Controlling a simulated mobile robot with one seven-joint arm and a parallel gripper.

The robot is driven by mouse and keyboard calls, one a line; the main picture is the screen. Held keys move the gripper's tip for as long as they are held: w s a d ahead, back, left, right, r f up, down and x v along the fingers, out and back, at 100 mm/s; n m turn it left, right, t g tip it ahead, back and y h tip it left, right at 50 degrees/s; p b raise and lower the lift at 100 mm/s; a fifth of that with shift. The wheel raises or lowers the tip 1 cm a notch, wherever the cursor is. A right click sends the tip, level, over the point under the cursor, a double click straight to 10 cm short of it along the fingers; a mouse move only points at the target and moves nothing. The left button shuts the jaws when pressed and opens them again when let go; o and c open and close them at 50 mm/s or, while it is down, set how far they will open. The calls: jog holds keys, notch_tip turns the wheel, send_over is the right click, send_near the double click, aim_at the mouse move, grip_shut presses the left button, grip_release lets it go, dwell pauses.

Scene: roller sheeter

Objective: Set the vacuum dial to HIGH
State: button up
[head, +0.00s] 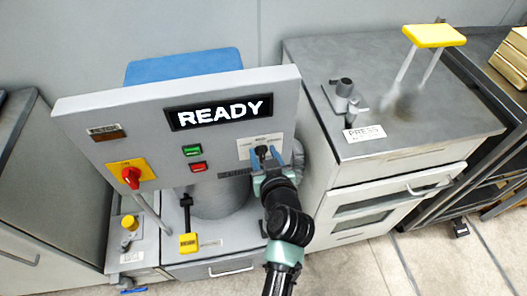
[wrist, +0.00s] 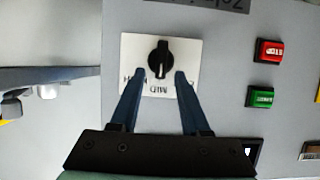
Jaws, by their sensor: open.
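The vacuum dial is a black knob (wrist: 159,58) on a white label plate (wrist: 188,45), upper middle in the wrist view. The side labels are partly hidden by my fingers. In the head view the dial (head: 262,150) is at the right of the grey control panel (head: 130,125). My gripper (wrist: 160,77) is open, with its blue fingertips apart on either side of the knob's lower part. I cannot tell whether they touch it. In the head view my gripper (head: 268,160) is at the dial.
The panel carries a READY display (head: 219,112), a green button (head: 192,150), a red button (head: 198,167) and a red rotary switch (head: 131,176) on yellow. A yellow-tipped lever (head: 188,242) hangs below. A yellow-handled press (head: 433,36) stands right.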

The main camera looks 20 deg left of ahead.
jog(key=shift+w+a+f, duration=0.1)
jog(key=shift+w+a, duration=0.05)
jog(key=shift+w, duration=0.05)
jog(key=shift+s, duration=0.1)
grip_shut()
dwell(0.5)
jog(key=m+y+b, duration=0.1)
jog(key=d+m+g+b, duration=0.1)
jog(key=shift+w+f+m+y+b, duration=0.1)
jog(key=shift+w+m+y+b, duration=0.2)
jog(key=shift+w+y+b, duration=0.1)
jog(key=m+b, duration=0.1)
jog(key=m+y, duration=0.1)
jog(key=m+y+b, duration=0.1)
jog(key=shift+w+d+f+g+b, duration=0.15)
jog(key=shift+d+f+g+b, duration=0.05)
jog(key=shift+d+g+b, duration=0.1)
jog(key=shift+a+m, duration=0.1)
jog(key=shift+m, duration=0.2)
